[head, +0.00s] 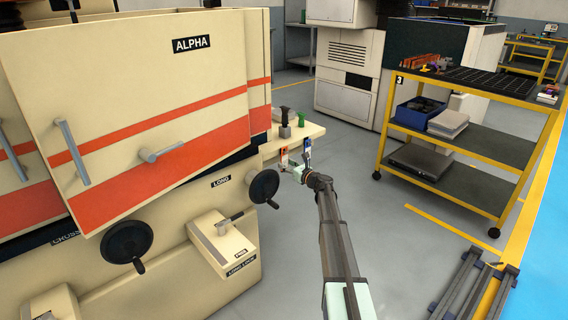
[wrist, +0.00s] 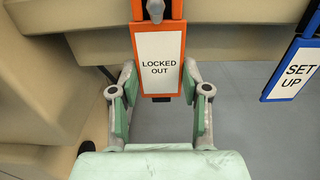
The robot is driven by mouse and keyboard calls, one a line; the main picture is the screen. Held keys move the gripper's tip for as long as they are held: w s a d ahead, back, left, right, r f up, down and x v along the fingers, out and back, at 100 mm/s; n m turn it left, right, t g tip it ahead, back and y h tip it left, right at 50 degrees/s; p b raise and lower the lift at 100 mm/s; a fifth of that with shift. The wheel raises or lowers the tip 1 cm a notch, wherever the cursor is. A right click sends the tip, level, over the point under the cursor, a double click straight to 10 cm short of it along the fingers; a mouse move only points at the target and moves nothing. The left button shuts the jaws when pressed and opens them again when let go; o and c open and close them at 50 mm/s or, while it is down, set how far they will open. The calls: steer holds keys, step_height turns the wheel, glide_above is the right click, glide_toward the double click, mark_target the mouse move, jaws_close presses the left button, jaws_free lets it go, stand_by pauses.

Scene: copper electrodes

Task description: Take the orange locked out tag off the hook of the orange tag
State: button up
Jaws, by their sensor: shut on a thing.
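The orange locked out tag (wrist: 159,60) has a white face with black lettering and hangs upright at the top middle of the wrist view. Its upper part is behind a grey hook (wrist: 155,10). My gripper (wrist: 159,82) is shut on the tag's lower half, one finger at each side edge. In the head view the tag (head: 284,159) is small, at the end of the cream machine's ledge, with my gripper (head: 296,171) beside it. The hook's detail is too small to tell there.
A blue set up tag (wrist: 295,70) hangs to the right, apart from my gripper; it also shows in the head view (head: 307,147). The cream machine (head: 150,110) with handwheels stands left. A yellow cart (head: 460,120) stands right. Grey floor lies open between them.

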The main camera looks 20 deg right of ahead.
steer(key=shift+s, duration=0.15)
steer(key=shift+v, duration=2.4)
steer(key=shift+s+d, duration=0.1)
steer(key=shift+p+v, duration=0.5)
steer(key=shift+v, duration=1.85)
